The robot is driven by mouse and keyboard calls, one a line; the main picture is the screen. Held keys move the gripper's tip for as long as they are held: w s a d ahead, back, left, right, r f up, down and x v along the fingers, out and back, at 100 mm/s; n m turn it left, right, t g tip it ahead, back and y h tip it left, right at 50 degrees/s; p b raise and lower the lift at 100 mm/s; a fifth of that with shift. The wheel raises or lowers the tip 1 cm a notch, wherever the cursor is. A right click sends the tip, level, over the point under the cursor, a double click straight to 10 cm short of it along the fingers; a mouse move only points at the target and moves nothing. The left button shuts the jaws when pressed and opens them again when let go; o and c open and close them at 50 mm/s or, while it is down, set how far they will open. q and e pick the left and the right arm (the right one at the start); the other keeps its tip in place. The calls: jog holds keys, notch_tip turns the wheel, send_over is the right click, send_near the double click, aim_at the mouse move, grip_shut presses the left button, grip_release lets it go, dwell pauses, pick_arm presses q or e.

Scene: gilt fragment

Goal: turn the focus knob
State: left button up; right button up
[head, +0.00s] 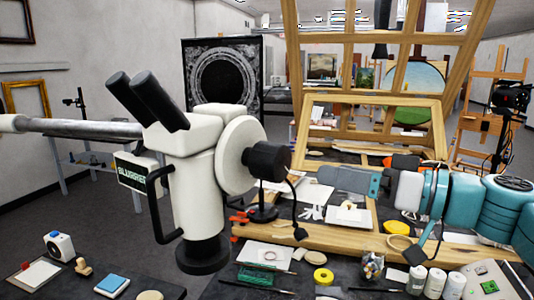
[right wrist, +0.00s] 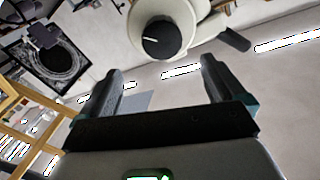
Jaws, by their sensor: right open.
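The white microscope (head: 196,185) stands left of centre in the head view, with two black eyepieces on top. Its black focus knob (head: 266,160) sticks out to the right from a round white housing. In the right wrist view the knob (right wrist: 162,38) shows end-on, dark with a white line, beyond the fingertips and roughly between them. My right gripper (head: 345,178) comes in from the right, to the right of the knob and apart from it. In the right wrist view its two fingers (right wrist: 160,75) are spread with nothing between them. My left gripper is not in view.
A workbench below holds a wooden frame (head: 315,240), a yellow tape roll (head: 323,276), white jars (head: 436,282) and small tools. A thin black stand (head: 262,212) rises just below the knob. The space between knob and gripper looks clear.

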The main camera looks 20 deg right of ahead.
aim_at(283, 164)
jog(key=p+x, duration=0.1)
jog(key=x, duration=0.4)
jog(key=shift+w+a+r+p, duration=0.1)
jog(key=shift+a+r+p, duration=0.05)
jog(key=shift+a+p, duration=0.2)
jog(key=p+x, duration=0.2)
jog(key=x, duration=0.2)
jog(key=shift+a+r, duration=0.15)
jog(key=x, duration=0.3)
jog(key=p+x, duration=0.1)
jog(key=shift+w+a+f, duration=0.15)
jog(key=shift+w+f, duration=0.1)
jog(key=shift+f, duration=0.05)
jog(key=shift+s+r, duration=0.1)
jog(key=shift+s, duration=0.2)
jog(key=shift+w, duration=0.2)
jog(key=shift+w+f, duration=0.2)
jog(key=c, duration=0.9)
jog(key=o, duration=0.9)
jog(key=shift+s+r, duration=0.15)
jog(key=shift+s, duration=0.15)
jog(key=b+v, duration=0.6)
jog(key=v, duration=1)
jog(key=shift+d, duration=0.3)
